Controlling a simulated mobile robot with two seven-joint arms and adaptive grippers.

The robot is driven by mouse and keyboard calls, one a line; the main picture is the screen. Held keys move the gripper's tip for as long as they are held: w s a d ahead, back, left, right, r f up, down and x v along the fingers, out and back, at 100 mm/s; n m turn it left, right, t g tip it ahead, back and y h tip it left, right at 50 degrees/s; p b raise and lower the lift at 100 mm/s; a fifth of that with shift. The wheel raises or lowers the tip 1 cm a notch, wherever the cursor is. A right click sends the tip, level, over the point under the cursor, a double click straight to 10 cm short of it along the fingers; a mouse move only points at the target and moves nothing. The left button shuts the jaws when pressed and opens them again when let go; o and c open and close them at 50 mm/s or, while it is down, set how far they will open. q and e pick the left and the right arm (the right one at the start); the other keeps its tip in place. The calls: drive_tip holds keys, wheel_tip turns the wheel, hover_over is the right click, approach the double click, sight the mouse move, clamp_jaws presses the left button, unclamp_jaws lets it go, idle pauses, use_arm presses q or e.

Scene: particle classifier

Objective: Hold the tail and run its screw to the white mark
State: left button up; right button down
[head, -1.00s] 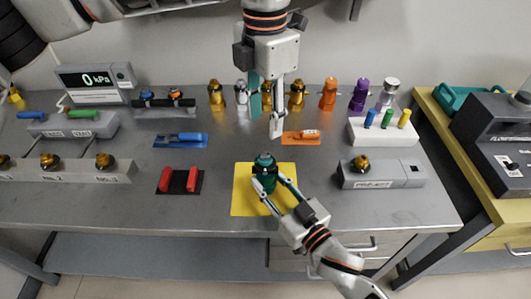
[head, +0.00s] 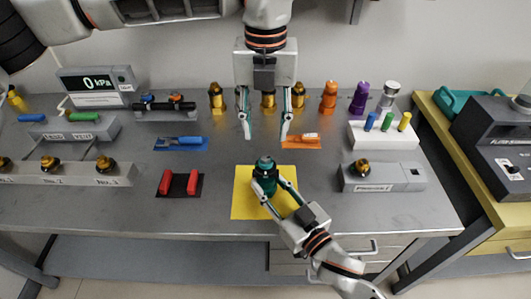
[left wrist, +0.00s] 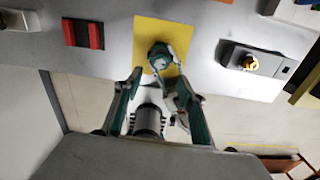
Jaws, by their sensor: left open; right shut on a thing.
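A dark green knobbed piece (head: 264,164), which I take to be the tail, stands upright on a yellow mat (head: 242,204). My right gripper (head: 268,184) comes in from the lower right and is shut on its body. My left gripper (head: 265,136) is open and empty, pointing down behind and above the piece, with its fingers spread wide. The left wrist view shows the piece (left wrist: 160,54) beyond and between the left fingers (left wrist: 159,76). A screw and a white mark are too small to make out.
Several gold, orange and purple fittings stand along the back, partly behind my left gripper. A blue tool tray (head: 180,144) and an orange tray (head: 302,142) lie beside it. Red blocks (head: 179,183) sit left of the mat, a grey fixture (head: 385,177) right.

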sight(266, 157)
use_arm(q)
wheel_tip(266, 157, down, 8)
drive_tip(key=shift+f, duration=0.25)
drive_tip(key=c, duration=1.1)
